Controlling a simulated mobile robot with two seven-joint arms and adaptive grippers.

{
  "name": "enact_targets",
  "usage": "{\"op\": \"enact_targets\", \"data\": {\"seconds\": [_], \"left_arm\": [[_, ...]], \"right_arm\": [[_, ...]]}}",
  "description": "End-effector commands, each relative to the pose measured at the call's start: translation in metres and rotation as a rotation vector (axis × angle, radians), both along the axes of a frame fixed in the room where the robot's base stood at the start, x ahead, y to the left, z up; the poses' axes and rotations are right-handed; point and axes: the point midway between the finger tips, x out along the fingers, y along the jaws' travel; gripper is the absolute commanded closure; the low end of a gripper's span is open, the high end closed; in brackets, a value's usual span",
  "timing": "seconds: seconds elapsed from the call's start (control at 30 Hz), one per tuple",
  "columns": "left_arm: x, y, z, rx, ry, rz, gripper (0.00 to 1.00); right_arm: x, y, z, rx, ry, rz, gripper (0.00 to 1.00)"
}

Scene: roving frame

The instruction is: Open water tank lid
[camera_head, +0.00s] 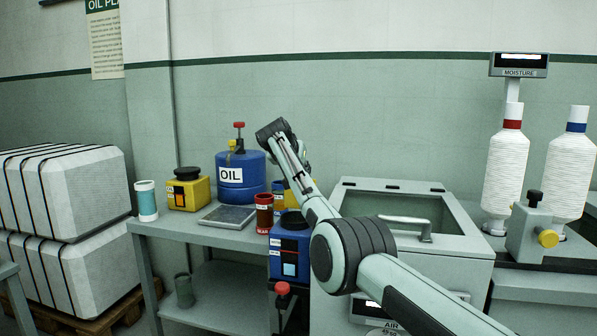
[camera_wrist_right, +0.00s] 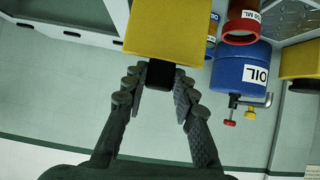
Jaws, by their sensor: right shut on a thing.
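My right gripper (camera_wrist_right: 161,80) is shut on the black cap of a yellow block-shaped container (camera_wrist_right: 165,32) in the wrist view. In the head view my right arm reaches up and back over the bench, and its gripper is mostly hidden behind my arm. A grey tank (camera_head: 455,246) stands right of the arm, with a recessed dark green top (camera_head: 395,207) and a bar handle (camera_head: 405,221) near its front edge. I cannot tell whether that top is a closed lid. A blue container (camera_head: 290,243) with a black cap stands left of it. My left gripper is not in view.
A blue OIL drum (camera_head: 232,172), a yellow container (camera_head: 188,191) with a black lid, a dark flat plate (camera_head: 227,215) and a red canister (camera_head: 264,212) crowd the bench. White spools (camera_head: 507,170) stand right of the tank. Strapped white bales (camera_head: 75,185) are at far left.

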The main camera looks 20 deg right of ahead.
Motion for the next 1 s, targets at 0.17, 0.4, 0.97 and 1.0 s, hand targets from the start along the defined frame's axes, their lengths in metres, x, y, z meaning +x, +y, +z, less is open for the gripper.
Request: {"op": "enact_targets", "data": {"seconds": [0.17,0.4,0.97,1.0], "left_arm": [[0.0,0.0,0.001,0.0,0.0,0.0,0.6],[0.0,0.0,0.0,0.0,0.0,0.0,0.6],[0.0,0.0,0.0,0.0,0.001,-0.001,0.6],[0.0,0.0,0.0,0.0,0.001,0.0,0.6]], "right_arm": [[0.001,-0.002,0.012,-0.007,-0.021,0.0,0.61],[0.001,-0.001,0.006,-0.003,-0.011,0.0,0.52],[-0.034,0.024,0.03,0.0,-0.011,0.001,0.52],[-0.04,0.029,0.036,-0.001,-0.014,0.002,0.52]]}}
